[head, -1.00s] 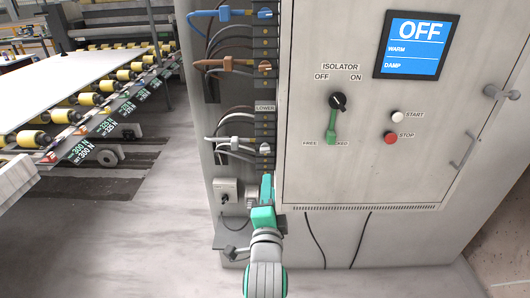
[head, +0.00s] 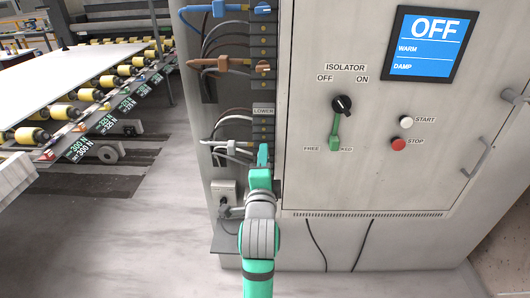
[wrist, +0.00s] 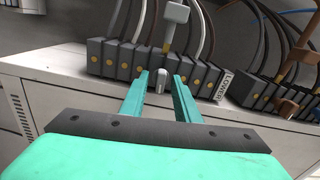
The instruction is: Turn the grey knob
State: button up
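A small light-grey knob (wrist: 160,80) protrudes from the lower row of grey terminal blocks (wrist: 118,60) in the wrist view. My gripper (wrist: 162,88) has its two green fingers apart, one on each side of the knob in the picture. I cannot tell whether they touch it or how deep they reach. In the head view my gripper (head: 263,152) is at the lower part of the terminal column on the cabinet's left and hides the knob there.
A grey-white plug (wrist: 175,14) with a cable sits just above the knob. The cabinet door (head: 440,150) carries a black isolator switch (head: 341,104), a green lever (head: 334,138), a white start button (head: 405,121) and a red stop button (head: 398,144). Cables hang nearby.

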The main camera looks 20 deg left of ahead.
jog(key=shift+w+a, duration=0.3)
jog(key=shift+w, duration=0.35)
jog(key=shift+s, duration=0.1)
jog(key=shift+s, duration=0.15)
grip_shut()
jog(key=shift+a+f, duration=0.1)
jog(key=shift+a, duration=0.05)
